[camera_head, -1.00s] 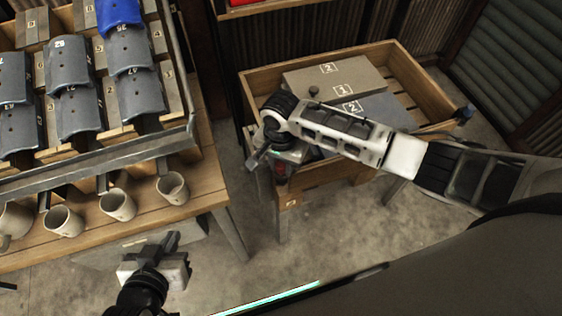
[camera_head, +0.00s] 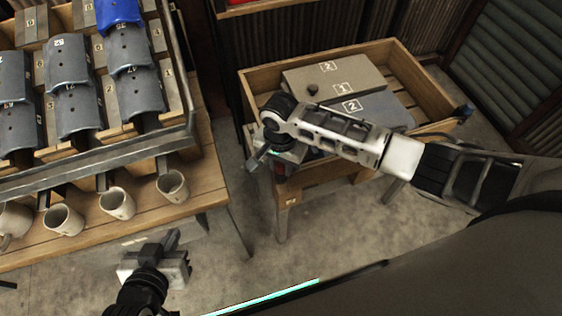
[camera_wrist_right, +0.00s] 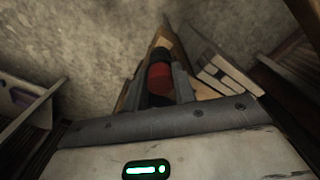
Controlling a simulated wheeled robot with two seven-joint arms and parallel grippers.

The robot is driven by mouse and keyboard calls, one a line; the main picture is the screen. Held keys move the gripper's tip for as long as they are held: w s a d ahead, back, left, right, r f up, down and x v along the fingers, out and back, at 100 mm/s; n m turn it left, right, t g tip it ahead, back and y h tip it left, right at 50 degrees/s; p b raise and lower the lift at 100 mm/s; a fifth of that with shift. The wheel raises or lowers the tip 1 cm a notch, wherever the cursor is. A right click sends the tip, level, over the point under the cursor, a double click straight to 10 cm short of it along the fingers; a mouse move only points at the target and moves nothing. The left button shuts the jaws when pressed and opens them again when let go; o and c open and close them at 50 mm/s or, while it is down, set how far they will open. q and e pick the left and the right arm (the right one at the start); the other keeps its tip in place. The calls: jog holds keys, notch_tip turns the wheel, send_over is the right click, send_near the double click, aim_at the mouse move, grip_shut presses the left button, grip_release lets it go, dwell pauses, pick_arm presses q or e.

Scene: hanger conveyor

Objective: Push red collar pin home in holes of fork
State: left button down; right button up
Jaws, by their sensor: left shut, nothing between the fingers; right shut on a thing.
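In the right wrist view a dark pin with a red collar (camera_wrist_right: 159,77) sits between the fingers of my right gripper (camera_wrist_right: 162,85), which is shut on it. In the head view my right gripper (camera_head: 258,158) is at the near left corner of the wooden crate stand, and the pin is mostly hidden there. The fork and its holes cannot be made out in either view. My left gripper (camera_head: 166,247) is shut and empty, over the floor in front of the left bench.
A wooden crate (camera_head: 425,75) holds grey boxes (camera_head: 335,78) marked with numbers. On the left a bench (camera_head: 213,190) carries a rack of numbered grey curved pieces (camera_head: 133,95), one blue piece (camera_head: 118,15) and several mugs (camera_head: 172,187). Floor between bench and crate stand is clear.

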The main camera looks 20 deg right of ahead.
jog(key=shift+s+f, duration=0.1)
jog(key=o, duration=1)
jog(key=shift+s, duration=0.1)
pick_arm(q)
jog(key=shift+s, duration=0.15)
pick_arm(e)
jog(key=shift+a, duration=0.1)
jog(key=shift+a+r, duration=0.1)
jog(key=shift+r, duration=0.55)
pick_arm(q)
jog(key=f, duration=0.2)
jog(key=a+f, duration=0.1)
jog(key=shift+s+f, duration=0.15)
jog(key=shift+f, duration=0.25)
pick_arm(e)
jog(key=r, duration=1.5)
jog(key=shift+d, duration=0.25)
